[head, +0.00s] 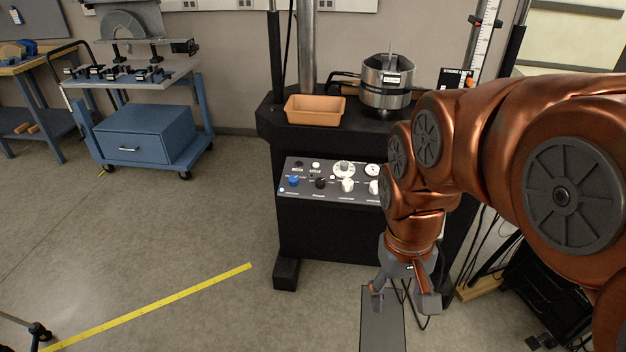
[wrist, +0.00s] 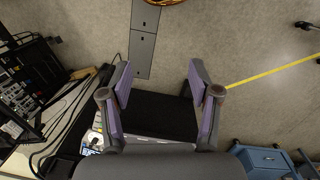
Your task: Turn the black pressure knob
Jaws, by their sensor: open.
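The labels are too small to read. My gripper (head: 402,301) is open and empty, hanging below and to the right of the panel, apart from the knobs. In the wrist view its two fingers (wrist: 158,88) are spread wide with nothing between them. I cannot make out the black knob in the wrist view.
An orange tray (head: 314,121) and a metal cylinder (head: 386,103) stand on the machine's ledge above the panel. A blue cart (head: 150,135) stands at left. A yellow floor strip (head: 150,308) crosses open floor. Cables and dark equipment (head: 550,290) lie at right.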

